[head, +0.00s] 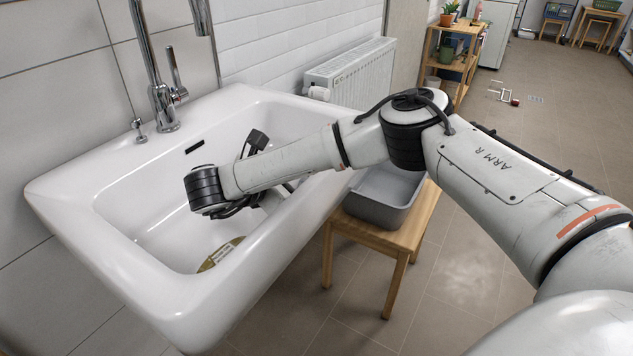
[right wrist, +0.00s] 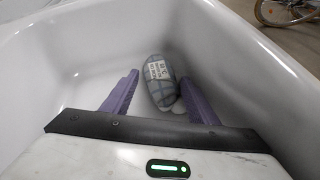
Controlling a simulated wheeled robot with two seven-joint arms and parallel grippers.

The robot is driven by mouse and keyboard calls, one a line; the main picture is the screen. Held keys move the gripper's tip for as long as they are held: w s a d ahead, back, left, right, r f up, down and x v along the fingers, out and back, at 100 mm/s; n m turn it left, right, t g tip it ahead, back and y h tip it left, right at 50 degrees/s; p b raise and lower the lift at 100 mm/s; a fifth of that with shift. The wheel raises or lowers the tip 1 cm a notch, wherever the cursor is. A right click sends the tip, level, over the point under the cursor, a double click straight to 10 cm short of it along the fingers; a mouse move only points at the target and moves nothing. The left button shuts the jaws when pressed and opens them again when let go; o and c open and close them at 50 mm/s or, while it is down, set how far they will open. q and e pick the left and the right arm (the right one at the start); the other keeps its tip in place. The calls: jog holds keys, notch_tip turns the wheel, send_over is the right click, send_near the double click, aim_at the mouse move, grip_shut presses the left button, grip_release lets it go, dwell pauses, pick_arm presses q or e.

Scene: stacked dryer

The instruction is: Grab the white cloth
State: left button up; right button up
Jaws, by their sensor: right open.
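A rounded grey-blue checked item (right wrist: 160,82) with a white printed patch lies in the white sink (head: 120,225), between my right gripper's fingers in the right wrist view. I cannot tell whether it is a cloth. A small white patch (right wrist: 180,108) shows at its lower edge; I cannot tell what it is. No plain white cloth shows clearly. My right gripper (right wrist: 160,77) has purple fingers spread apart, one on each side of the checked item. In the head view my right wrist hangs over the basin and hides much of its right part. My left gripper is out of view.
A yellow-brown item (head: 220,254) lies in the sink near its front wall. A tall faucet (head: 163,90) stands at the back. A grey tub (head: 385,196) sits on a wooden stool (head: 410,235) right of the sink. A radiator (head: 350,75) is on the wall behind.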

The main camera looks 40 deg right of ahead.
jog(key=shift+x, duration=1.5)
jog(key=c, duration=0.8)
jog(key=shift+r, duration=0.1)
